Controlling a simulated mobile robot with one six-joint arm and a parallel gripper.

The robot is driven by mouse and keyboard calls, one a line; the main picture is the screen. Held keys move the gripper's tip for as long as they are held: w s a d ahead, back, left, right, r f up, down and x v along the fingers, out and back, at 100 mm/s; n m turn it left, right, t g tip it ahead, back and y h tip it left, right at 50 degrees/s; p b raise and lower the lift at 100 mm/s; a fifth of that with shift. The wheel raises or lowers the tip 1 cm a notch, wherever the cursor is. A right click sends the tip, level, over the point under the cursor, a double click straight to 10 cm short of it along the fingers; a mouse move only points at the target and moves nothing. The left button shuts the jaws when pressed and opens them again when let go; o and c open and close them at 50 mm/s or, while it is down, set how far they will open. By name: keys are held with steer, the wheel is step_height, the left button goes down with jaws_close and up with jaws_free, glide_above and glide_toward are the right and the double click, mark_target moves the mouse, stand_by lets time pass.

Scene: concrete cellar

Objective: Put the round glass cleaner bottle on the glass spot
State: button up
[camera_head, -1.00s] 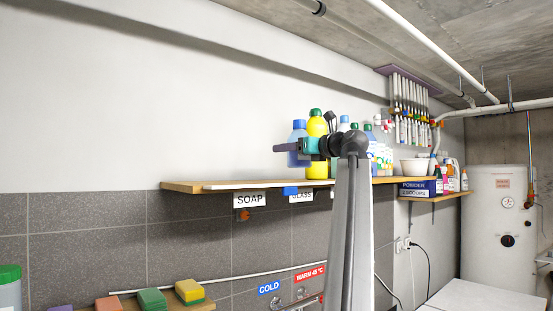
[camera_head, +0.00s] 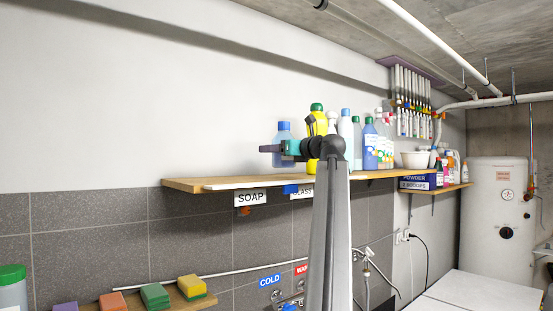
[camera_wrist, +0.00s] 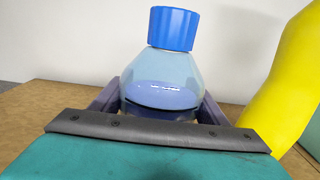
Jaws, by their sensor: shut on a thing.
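The round glass cleaner bottle (camera_head: 283,128) is pale blue with a bright blue cap. It stands upright between the fingers of my gripper (camera_head: 272,148), which is shut on it. In the wrist view the bottle (camera_wrist: 160,68) fills the middle, with a finger on each side (camera_wrist: 160,106). Its base is hidden, so I cannot tell whether it touches the shelf. The GLASS label (camera_head: 302,194) hangs on the shelf's front edge below the bottle, partly covered by my arm. The spot itself is not clearly visible.
A yellow bottle with a green cap (camera_head: 317,110) stands close on the right; it also shows in the wrist view (camera_wrist: 290,75). Several more bottles (camera_head: 370,145) stand further right. The shelf (camera_head: 180,184) is clear on the left, above the SOAP label (camera_head: 251,198).

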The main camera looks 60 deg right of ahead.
mark_target(291, 158)
steer(key=shift+f+p, duration=0.9)
steer(key=shift+f, duration=0.6)
steer(key=shift+f, duration=0.1)
steer(key=o, duration=1.3)
steer(key=shift+s+a+b, duration=0.2)
steer(key=shift+s+b, duration=0.15)
steer(key=shift+s, duration=0.3)
steer(key=b+v, duration=0.3)
steer(key=v, duration=0.6)
steer(key=shift+s+a+b, duration=0.1)
steer(key=shift+s+b, duration=0.15)
steer(key=shift+b, duration=0.15)
steer(key=shift+s+a, duration=0.25)
steer(key=shift+s, duration=0.35)
